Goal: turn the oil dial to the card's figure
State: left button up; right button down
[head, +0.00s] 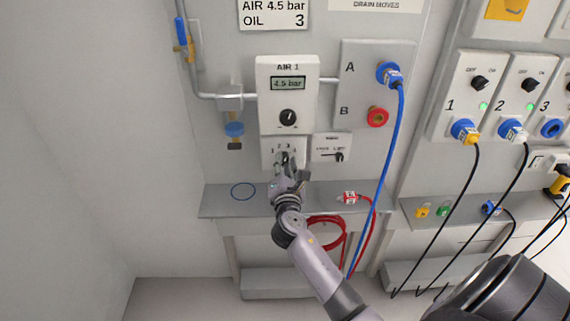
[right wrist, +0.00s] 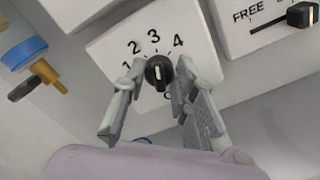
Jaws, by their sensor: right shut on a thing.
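The card (head: 273,14) at the top of the head view reads AIR 4.5 bar and OIL 3. The oil dial is a small black knob (right wrist: 159,72) on a white plate marked 1, 2, 3, 4; another mark below is partly hidden. Its white line stands nearly upright in the right wrist view, about in line with the 3; I cannot tell its exact setting. My right gripper (right wrist: 157,82) is shut on the knob, one finger on each side. In the head view the gripper (head: 288,168) hides the plate's lower part (head: 269,142). My left gripper is not in view.
A FREE-marked slider plate (head: 331,147) sits close at right, a blue-capped valve (head: 234,129) at left. A grey shelf (head: 225,205) lies below. A blue hose (head: 391,145) hangs at right.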

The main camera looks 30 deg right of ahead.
jog(key=c, duration=1.3)
grip_release()
jog(key=v, duration=1.2)
